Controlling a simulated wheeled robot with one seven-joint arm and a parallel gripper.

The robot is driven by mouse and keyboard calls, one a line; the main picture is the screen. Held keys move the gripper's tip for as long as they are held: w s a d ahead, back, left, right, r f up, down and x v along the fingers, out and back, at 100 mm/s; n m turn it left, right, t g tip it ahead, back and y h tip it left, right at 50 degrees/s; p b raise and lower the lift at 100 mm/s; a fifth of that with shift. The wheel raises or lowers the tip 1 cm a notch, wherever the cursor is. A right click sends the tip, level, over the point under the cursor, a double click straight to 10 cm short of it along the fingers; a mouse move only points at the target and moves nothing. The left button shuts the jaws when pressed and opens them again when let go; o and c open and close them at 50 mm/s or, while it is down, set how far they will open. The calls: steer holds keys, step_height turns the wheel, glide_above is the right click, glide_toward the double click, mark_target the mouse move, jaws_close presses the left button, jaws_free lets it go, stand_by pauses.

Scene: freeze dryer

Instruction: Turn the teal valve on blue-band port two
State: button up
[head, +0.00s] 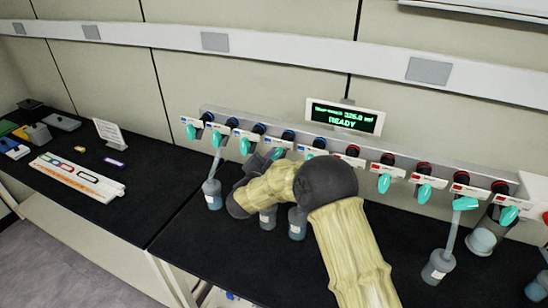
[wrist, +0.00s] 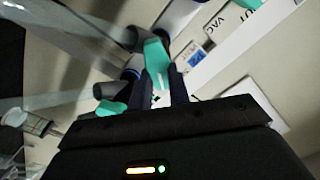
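A row of ports with teal valves runs along the rail; the left ones have blue bands, the right ones red bands. My gripper (head: 268,160) is at a teal valve (head: 277,153) in the blue-band part, partly hidden by my arm. In the wrist view, the teal valve's handle (wrist: 157,58) lies between the two fingertips of my gripper (wrist: 162,82). The fingers stand apart; whether they press on the handle is unclear. Another teal valve (wrist: 108,110) is beside the left finger.
A display (head: 343,117) reads READY. Flasks hang below some ports, one (head: 212,194) left of my gripper and one (head: 438,266) at right. Flasks (head: 297,223) also show close to my arm. The left bench holds a white rack (head: 78,178) and small items.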

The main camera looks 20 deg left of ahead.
jaws_close()
steer(key=shift+f+b, duration=0.25)
steer(key=shift+b, duration=0.5)
steer(key=m+b, duration=0.3)
steer(key=b, duration=0.4)
steer(key=shift+d+f+m, duration=0.1)
steer(key=shift+f+m, duration=0.05)
steer(key=shift+m, duration=0.15)
steer(key=shift+m+b, duration=0.4)
steer(key=shift+b, duration=0.4)
steer(key=shift+r, duration=0.2)
steer(key=o, duration=0.6)
jaws_free()
